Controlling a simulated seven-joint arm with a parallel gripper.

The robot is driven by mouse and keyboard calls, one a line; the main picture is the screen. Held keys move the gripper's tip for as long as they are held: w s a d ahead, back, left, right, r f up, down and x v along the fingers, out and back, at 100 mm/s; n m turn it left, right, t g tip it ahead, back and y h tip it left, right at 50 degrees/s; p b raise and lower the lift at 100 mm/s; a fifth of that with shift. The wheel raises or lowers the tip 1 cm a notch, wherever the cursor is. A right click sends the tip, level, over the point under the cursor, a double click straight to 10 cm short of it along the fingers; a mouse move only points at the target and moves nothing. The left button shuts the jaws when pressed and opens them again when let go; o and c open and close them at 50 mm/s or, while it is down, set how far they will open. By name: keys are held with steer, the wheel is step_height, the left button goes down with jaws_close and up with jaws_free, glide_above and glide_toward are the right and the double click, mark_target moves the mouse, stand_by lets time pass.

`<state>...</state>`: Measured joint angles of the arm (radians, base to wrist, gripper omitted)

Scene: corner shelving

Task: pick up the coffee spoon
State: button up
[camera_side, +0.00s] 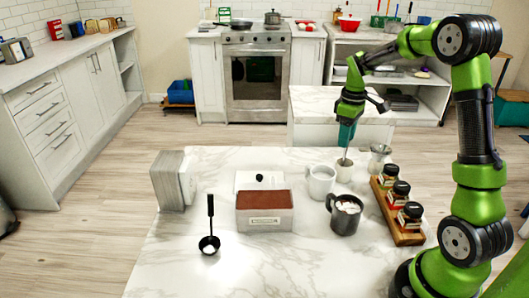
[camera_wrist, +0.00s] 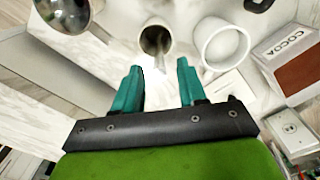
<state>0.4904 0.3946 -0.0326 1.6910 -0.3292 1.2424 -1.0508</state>
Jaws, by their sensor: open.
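A cocoa box (camera_side: 265,220) stands left, with a napkin holder (camera_side: 170,182) beyond. The front middle counter is clear.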

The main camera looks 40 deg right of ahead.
mark_target(345, 150)
steer(key=shift+s+f, duration=0.15)
steer(key=shift+f, duration=2.6)
jaws_close()
